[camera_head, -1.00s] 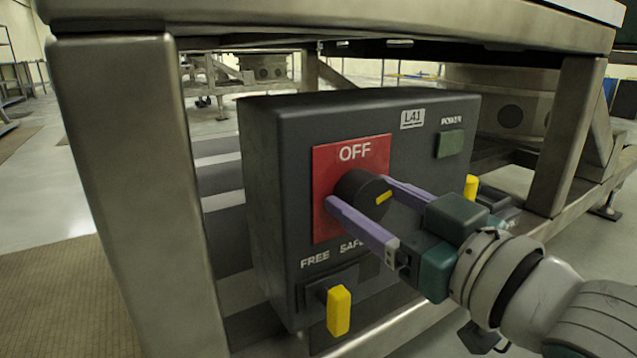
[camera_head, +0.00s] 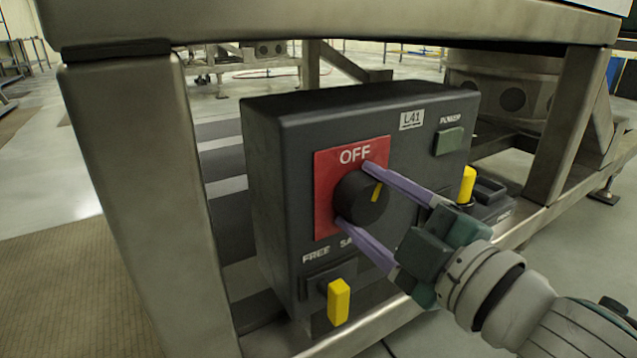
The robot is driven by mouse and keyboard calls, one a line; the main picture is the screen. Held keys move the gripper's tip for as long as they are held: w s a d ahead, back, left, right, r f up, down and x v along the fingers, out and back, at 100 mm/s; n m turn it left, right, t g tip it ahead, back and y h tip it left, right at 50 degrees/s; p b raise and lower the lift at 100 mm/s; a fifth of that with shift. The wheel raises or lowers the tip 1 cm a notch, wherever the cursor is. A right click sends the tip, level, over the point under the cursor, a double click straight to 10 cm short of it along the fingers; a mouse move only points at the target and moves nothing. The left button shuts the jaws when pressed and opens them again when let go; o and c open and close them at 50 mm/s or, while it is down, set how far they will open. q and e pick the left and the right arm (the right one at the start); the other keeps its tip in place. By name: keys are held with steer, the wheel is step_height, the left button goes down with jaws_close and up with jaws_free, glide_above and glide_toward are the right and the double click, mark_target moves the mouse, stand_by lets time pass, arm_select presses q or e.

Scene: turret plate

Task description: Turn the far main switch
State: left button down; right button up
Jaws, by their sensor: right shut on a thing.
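The main switch (camera_head: 359,200) is a round black knob on a red plate (camera_head: 325,168) marked OFF. It is on the front of a dark box labelled L41 (camera_head: 411,120). The yellow mark on the knob stands close to upright, tilted slightly. My right gripper (camera_head: 354,192) has its two purple fingers on either side of the knob, one at the upper right and one at the lower left, and is shut on it. My left gripper does not show.
A yellow lever (camera_head: 339,302) sticks out below, by the words FREE and SAFE, the latter partly hidden. Another yellow handle (camera_head: 467,184) stands at right. Metal frame legs (camera_head: 145,200) flank the box.

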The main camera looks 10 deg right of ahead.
steer(key=shift+n, duration=1.9)
steer(key=o, duration=1.3)
steer(key=shift+o, duration=0.2)
steer(key=shift+s+d, duration=0.1)
steer(key=shift+s, duration=0.2)
steer(key=p+v, duration=0.2)
steer(key=v, duration=0.7)
steer(key=shift+s, duration=0.15)
